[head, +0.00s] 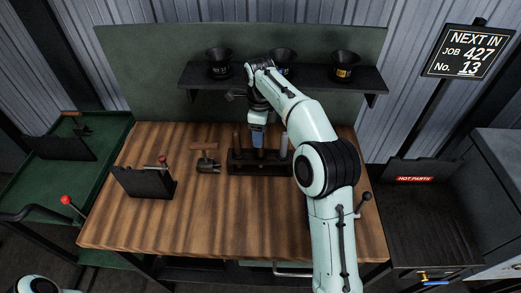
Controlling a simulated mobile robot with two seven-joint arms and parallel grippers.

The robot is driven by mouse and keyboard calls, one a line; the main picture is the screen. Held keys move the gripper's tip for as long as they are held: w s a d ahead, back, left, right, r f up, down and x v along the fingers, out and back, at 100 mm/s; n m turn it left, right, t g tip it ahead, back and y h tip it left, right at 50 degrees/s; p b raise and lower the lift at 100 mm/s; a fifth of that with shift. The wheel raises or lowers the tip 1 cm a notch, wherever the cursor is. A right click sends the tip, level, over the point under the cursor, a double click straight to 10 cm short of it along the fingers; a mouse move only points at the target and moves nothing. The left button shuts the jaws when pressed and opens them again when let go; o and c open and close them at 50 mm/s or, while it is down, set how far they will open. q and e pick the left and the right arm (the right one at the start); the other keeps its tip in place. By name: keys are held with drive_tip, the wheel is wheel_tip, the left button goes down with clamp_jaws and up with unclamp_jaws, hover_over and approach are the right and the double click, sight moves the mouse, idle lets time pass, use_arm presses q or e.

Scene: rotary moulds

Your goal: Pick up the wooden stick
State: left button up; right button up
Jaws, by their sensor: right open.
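A dark rack (243,168) stands on the wooden bench and holds several upright tools. One of them, a slim brownish upright piece (237,140) at the rack's left end, looks like the wooden stick, but it is too small to be sure. My right gripper (258,146) points down over the middle of the rack, just right of that piece. It is open; its fingers are small and dark, and I cannot tell whether they touch anything.
A hammer (207,160) lies left of the rack. A dark upright plate (145,182) stands farther left. A shelf (310,79) behind carries black cups. A green cart (105,150) stands left, a hot parts bin (430,225) right. The bench front (210,225) is clear.

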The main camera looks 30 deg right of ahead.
hover_over(261, 155)
drive_tip(key=w, duration=0.1)
drive_tip(key=f, duration=0.4)
drive_tip(key=shift+d+f+b, duration=0.15)
drive_tip(key=shift+d+b, duration=0.1)
drive_tip(key=shift+b, duration=0.05)
drive_tip(key=shift+w, duration=0.1)
clamp_jaws()
drive_tip(key=shift+r, duration=0.2)
